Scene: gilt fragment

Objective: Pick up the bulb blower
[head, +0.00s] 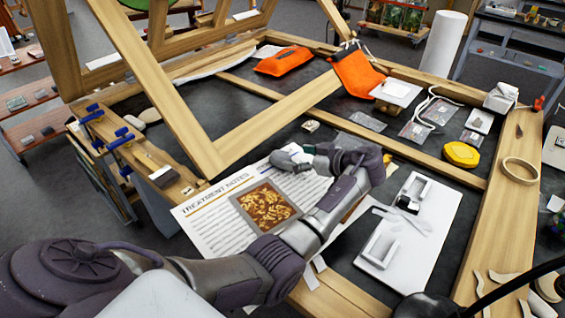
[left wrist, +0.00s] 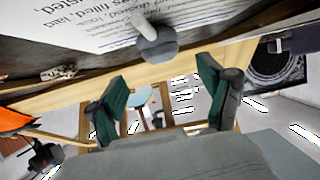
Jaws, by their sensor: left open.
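The bulb blower (head: 283,161) is a grey bulb with a pale nozzle, lying at the upper right of the printed treatment notes sheet. It also shows in the left wrist view (left wrist: 157,45), at the top centre, beyond the fingers. Whether a finger touches the blower, I cannot tell. My right gripper does not show.
The treatment notes sheet (head: 197,212) carries a brown picture. Wooden frame beams (head: 290,112) cross the dark work surface and rise at the left. A white board (head: 432,250) with white trays lies to the right. Orange pouches (head: 355,72) and a yellow case (head: 461,154) lie farther back.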

